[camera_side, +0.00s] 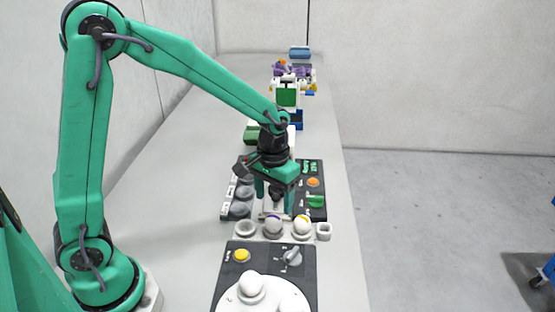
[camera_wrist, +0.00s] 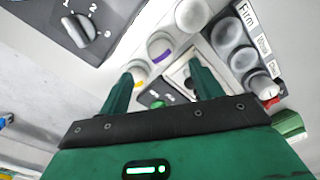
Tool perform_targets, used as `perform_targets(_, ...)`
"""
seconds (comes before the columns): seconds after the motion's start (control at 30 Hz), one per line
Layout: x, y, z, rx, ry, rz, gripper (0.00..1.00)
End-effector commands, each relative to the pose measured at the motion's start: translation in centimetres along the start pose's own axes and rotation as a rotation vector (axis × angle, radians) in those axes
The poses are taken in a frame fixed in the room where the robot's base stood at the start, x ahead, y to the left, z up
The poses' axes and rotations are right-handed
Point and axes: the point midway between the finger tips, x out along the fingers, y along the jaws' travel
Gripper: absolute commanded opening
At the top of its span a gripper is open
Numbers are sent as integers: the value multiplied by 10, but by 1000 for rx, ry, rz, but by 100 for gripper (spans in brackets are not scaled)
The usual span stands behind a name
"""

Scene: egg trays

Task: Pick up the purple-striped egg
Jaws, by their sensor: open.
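The purple-striped egg (camera_side: 273,223) is white with a purple band and sits in the middle cup of a short row of white cups. It also shows in the wrist view (camera_wrist: 160,45), just beyond my fingertips. A yellow-striped egg (camera_side: 302,225) sits in the cup to its right; it also shows in the wrist view (camera_wrist: 138,72). My gripper (camera_side: 274,204) points down, open and empty, behind and slightly above the row in the side view. In the wrist view its two green fingers (camera_wrist: 160,72) are spread apart, with no egg between them.
An empty cup (camera_side: 246,229) is at the row's left end.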

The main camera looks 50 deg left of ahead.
Motion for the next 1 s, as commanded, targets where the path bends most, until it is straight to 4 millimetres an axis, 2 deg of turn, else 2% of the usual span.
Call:
perform_targets(0.13,12,0,1,-1,-3,-1,65)
perform_targets(0.47,19,-1,0,-2,-2,0,65)
perform_targets(0.8,55,-2,0,-2,-4,-1,65)
perform_targets(1.0,65,-2,0,-2,-2,0,65)
